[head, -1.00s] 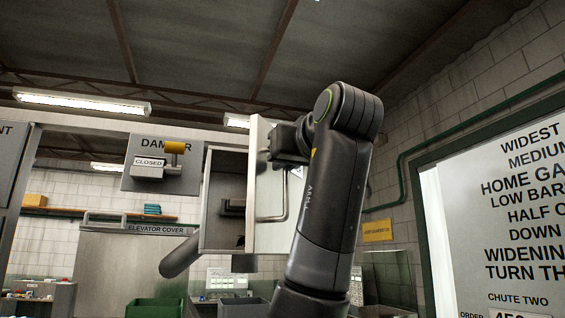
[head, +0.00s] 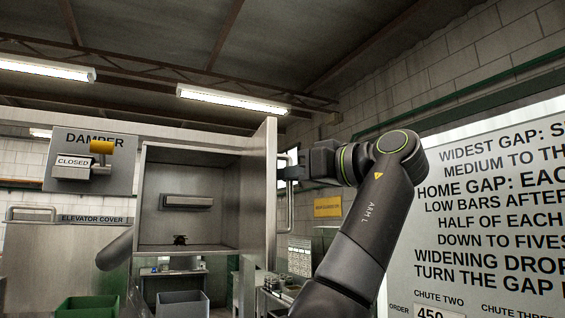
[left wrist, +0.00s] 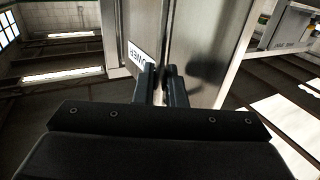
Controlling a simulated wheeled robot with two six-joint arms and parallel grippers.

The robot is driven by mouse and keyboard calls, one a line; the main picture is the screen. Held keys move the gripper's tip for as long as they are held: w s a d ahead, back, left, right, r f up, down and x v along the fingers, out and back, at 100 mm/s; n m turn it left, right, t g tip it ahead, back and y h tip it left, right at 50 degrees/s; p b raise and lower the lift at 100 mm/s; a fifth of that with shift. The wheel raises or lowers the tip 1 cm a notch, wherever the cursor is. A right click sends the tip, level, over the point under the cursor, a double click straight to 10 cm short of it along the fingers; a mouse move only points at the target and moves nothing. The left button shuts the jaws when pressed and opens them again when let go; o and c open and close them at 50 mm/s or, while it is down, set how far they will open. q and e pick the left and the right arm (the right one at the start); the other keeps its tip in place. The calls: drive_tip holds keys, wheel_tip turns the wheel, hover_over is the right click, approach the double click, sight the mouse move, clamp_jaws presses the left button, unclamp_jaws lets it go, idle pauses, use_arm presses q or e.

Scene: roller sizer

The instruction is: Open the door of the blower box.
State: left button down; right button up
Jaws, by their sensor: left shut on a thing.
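The blower box (head: 188,245) is a grey metal box with its front open, left of the middle in the head view. Inside I see a bar-shaped fitting (head: 187,202) and a small dark object (head: 180,240) on the floor. Its door (head: 264,200) is swung out on the right side and shows nearly edge-on. The door handle (head: 290,215) is a vertical bar on the door's outer face. My left gripper (head: 288,173) is shut on the handle. In the left wrist view, its fingers (left wrist: 163,80) are against the door, beside a partly hidden label (left wrist: 141,68). My right gripper is not in view.
A damper plate (head: 92,160) marked closed, with a yellow handle, is left of the box. The elevator cover (head: 60,250) is below it. Green (head: 88,306) and grey bins stand underneath. A large sign (head: 490,200) is close on the right.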

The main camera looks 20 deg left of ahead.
use_arm(q)
drive_tip(key=shift+w+d+r+n+g, duration=0.15)
drive_tip(key=shift+w+r+n+g, duration=0.05)
drive_tip(key=shift+w+n+g, duration=0.1)
drive_tip(key=shift+p, duration=0.3)
drive_tip(key=c, duration=1.6)
unclamp_jaws()
drive_tip(key=shift+c, duration=0.2)
drive_tip(key=shift+w+f, duration=0.1)
drive_tip(key=shift+f, duration=0.05)
drive_tip(key=v, duration=0.7)
drive_tip(key=shift+d, duration=0.1)
